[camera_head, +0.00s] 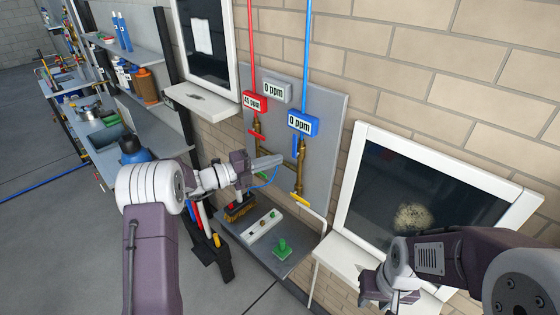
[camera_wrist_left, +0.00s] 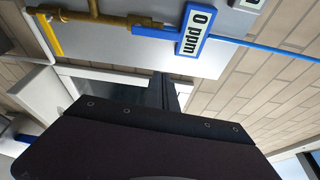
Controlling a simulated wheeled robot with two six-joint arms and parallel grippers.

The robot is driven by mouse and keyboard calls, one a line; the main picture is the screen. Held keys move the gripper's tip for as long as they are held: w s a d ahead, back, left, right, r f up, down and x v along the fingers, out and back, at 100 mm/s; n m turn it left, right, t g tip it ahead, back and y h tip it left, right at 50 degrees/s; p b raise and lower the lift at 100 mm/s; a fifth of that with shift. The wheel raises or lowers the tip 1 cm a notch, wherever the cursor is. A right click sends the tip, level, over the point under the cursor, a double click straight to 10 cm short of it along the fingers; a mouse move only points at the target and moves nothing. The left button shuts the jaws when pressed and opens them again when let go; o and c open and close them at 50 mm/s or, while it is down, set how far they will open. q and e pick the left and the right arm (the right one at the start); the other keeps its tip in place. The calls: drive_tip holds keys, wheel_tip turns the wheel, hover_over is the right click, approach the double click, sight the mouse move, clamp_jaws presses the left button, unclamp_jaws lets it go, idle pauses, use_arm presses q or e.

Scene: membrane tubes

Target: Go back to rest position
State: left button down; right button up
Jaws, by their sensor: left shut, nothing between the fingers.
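My left gripper (camera_head: 272,162) is held out in front of the grey pipe panel (camera_head: 325,125), near the brass pipes, shut with nothing in its fingers. Its fingers (camera_wrist_left: 165,92) also show in the left wrist view, pressed together, beyond its dark body. A blue "0 ppm" display (camera_head: 303,123) is above and to the right of it. My right gripper (camera_head: 388,297) is low at the right, in front of the right window's sill; its fingers are too small and turned away to tell whether they are open.
A small grey shelf (camera_head: 286,262) below the panel bears a green piece (camera_head: 283,248), a white strip (camera_head: 262,228) and a brush (camera_head: 240,212). A red "45 ppm" display (camera_head: 255,102) is on the panel. A white-framed window (camera_head: 372,180) is at the right. Shelves with bottles stand at the left; floor there is open.

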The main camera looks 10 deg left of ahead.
use_arm(q)
drive_tip(key=s+d+m+g+h+b, duration=0.1)
drive_tip(key=s+d+m+g+b, duration=0.3)
drive_tip(key=s+d, duration=0.35)
drive_tip(key=s+d+f+m+g+y+b, duration=0.2)
drive_tip(key=s+d+f+m+g+y, duration=0.2)
drive_tip(key=s+f+m, duration=0.65)
drive_tip(key=s+a+f+m+g+y+b, duration=0.2)
drive_tip(key=s+a+f+m+y, duration=0.5)
drive_tip(key=s, duration=0.5)
drive_tip(key=a+f+m+y, duration=0.2)
drive_tip(key=a+m, duration=0.3)
drive_tip(key=m, duration=0.5)
drive_tip(key=a+f+m+t+y, duration=0.1)
drive_tip(key=a+f+m+y, duration=0.1)
drive_tip(key=a+m, duration=0.4)
drive_tip(key=s+f+m, duration=0.1)
drive_tip(key=m, duration=0.3)
drive_tip(key=shift+a+f+p, duration=0.2)
drive_tip(key=shift+a+p, duration=0.05)
drive_tip(key=shift+p, duration=0.1)
